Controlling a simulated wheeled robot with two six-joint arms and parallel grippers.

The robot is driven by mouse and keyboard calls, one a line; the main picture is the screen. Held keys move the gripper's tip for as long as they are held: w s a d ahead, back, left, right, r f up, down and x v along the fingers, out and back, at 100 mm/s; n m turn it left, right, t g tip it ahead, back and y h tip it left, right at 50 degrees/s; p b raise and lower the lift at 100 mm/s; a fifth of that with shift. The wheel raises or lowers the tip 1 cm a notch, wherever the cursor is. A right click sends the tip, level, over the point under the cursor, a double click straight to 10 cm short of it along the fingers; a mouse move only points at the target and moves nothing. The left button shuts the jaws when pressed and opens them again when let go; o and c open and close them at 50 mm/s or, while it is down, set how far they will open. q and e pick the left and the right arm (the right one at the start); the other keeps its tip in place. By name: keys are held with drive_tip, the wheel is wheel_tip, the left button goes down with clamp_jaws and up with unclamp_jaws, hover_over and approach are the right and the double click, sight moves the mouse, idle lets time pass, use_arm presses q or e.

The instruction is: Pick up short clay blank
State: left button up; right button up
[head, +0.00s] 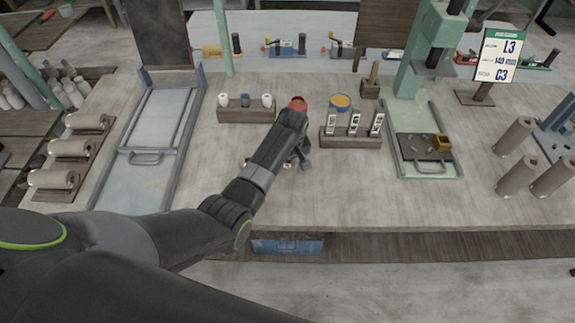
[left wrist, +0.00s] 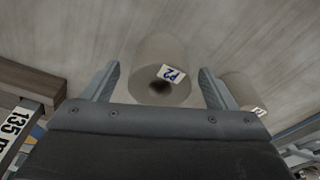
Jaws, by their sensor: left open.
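A short grey-brown clay blank (left wrist: 158,58) with a hole in its end and a white tag, which seems to read P2, is in the left wrist view. My left gripper (left wrist: 159,72) is open, with one finger on each side of the blank; I cannot tell if either touches it. A second clay blank (left wrist: 238,88) with a white tag lies just right of the right finger. In the head view my left gripper (head: 301,158) is low over the middle of the table, and my arm hides most of the blanks. My right gripper is not in view.
Wooden racks (head: 232,115) and (head: 340,142) stand just behind my gripper, the right one with white labels. A green press (head: 430,70) and taller clay cylinders (head: 516,136) are to the right. A sign (head: 500,55) shows L3 and C3. Clay cylinders (head: 75,149) rest in cradles at left.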

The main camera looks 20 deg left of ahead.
use_arm(q)
drive_tip(key=shift+c, duration=0.2)
drive_tip(key=c, duration=1)
drive_tip(key=shift+c, duration=0.9)
drive_tip(key=shift+r, duration=0.15)
